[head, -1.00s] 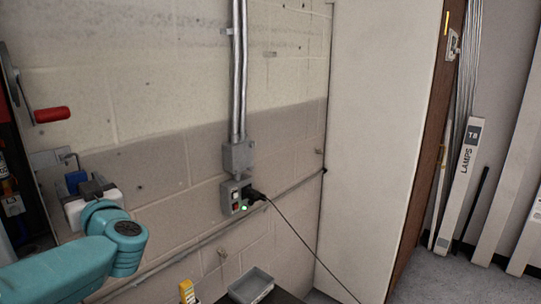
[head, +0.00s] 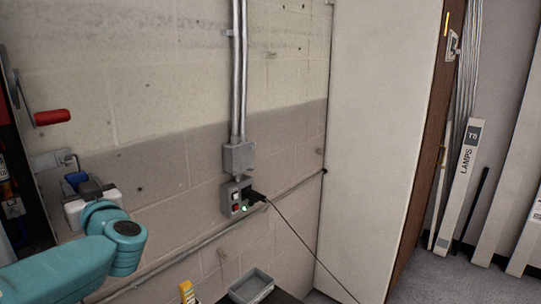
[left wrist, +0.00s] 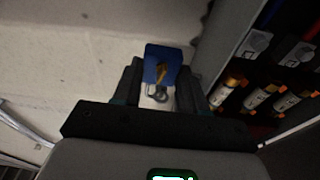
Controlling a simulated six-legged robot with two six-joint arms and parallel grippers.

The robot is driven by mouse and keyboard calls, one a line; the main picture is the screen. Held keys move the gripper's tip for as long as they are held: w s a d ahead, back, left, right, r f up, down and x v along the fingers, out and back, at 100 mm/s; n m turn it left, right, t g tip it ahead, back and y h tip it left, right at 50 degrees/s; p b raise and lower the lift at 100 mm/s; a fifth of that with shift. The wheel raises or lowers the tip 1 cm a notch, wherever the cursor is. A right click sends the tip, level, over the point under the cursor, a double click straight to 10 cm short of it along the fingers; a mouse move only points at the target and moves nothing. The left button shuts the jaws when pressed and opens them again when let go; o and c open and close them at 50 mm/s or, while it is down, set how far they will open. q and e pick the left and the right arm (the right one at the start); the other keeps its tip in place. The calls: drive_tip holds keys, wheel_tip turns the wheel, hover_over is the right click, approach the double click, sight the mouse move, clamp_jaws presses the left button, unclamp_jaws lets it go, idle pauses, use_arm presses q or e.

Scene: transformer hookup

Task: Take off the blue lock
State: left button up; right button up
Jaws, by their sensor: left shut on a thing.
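The blue lock (head: 76,178) is at the left in the head view, in front of the wall beside the open cabinet. A dark shackle rises above it by a grey metal plate (head: 48,160); I cannot tell if the shackle is open or still through the plate. In the left wrist view the blue lock (left wrist: 171,55) is between my fingertips, with a brass-coloured key-like piece (left wrist: 162,72) on its face and a silver loop below. My left gripper (head: 88,187) is shut on the lock; its fingers also show in the left wrist view (left wrist: 160,80). My right gripper is out of view.
A red handle (head: 51,117) sticks out above the lock. The open cabinet with fuse-like parts (left wrist: 260,95) is close by. A grey socket box (head: 237,197) with a plugged black cable is on the wall. A grey tray (head: 251,287) is below.

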use_arm(q)
drive_tip(key=shift+r+p, duration=0.45)
drive_tip(key=shift+r, duration=0.3)
drive_tip(key=shift+r+p, duration=0.3)
drive_tip(key=shift+r, duration=0.05)
drive_tip(key=shift+r, duration=0.25)
drive_tip(key=shift+d, duration=0.1)
drive_tip(key=shift+w+d+f, duration=0.15)
drive_tip(key=shift+w+d, duration=1.1)
drive_tip(key=shift+w, duration=0.25)
drive_tip(key=shift+r+b+v, duration=0.2)
drive_tip(key=shift+b+v, duration=0.05)
drive_tip(key=shift+v, duration=1)
drive_tip(key=shift+r+b+v, duration=0.2)
drive_tip(key=shift+r+v, duration=0.05)
drive_tip(key=shift+v, duration=1)
drive_tip(key=shift+r, duration=0.1)
